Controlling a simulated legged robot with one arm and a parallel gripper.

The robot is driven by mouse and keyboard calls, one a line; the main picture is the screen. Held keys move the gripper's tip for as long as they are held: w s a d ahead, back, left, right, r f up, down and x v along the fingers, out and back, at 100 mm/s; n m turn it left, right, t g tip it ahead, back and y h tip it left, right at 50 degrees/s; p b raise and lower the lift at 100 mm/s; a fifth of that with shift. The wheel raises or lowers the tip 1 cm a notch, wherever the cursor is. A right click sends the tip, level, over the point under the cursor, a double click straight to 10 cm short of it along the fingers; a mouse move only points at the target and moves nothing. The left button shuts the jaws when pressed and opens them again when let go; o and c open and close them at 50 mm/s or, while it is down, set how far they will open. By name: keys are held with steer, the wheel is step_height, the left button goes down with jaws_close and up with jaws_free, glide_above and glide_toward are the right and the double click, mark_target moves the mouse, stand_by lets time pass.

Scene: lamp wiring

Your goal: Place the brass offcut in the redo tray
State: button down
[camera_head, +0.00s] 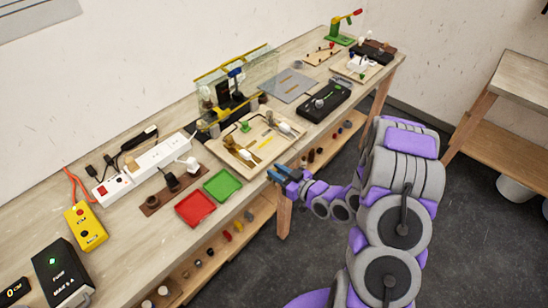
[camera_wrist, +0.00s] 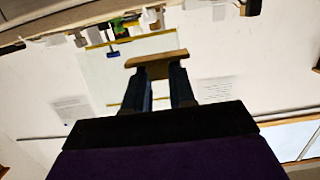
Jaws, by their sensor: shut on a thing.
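My gripper (camera_head: 284,175) is at the front edge of the bench, right of the trays. In the wrist view, its two dark fingers (camera_wrist: 160,78) are shut on a brass-brown offcut (camera_wrist: 157,60), a short bar lying across the fingertips. In the head view the offcut is too small or hidden to make out. A red tray (camera_head: 195,208) and a green tray (camera_head: 222,185) lie side by side near the front edge, left of my gripper. Both look empty. I can read no label that tells which is the redo tray.
A wooden board with lamp parts (camera_head: 262,139) lies behind my gripper. A brown strip with dark sockets (camera_head: 172,187) lies left of the trays. A white power strip (camera_head: 158,156), yellow tester (camera_head: 85,226) and fuse box (camera_head: 62,274) are farther left. A shelf below holds small parts.

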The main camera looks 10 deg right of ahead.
steer(key=w+d+r+m+t+h, duration=0.25)
steer(key=w+r, duration=0.35)
steer(key=r, duration=0.7)
step_height(320, 180, up, 12)
steer(key=a+m+h, duration=0.1)
steer(key=a+h, duration=0.1)
step_height(320, 180, down, 14)
steer(key=d+y, duration=0.2)
steer(key=d, duration=0.1)
steer(key=s+a+f+n+g+y, duration=0.2)
steer(key=s+f, duration=0.5)
steer(key=f, duration=0.4)
steer(key=shift+a+n, duration=0.75)
steer(key=shift+a, duration=0.05)
steer(key=shift+w+g+y, duration=0.2)
steer(key=shift+g+y, duration=0.05)
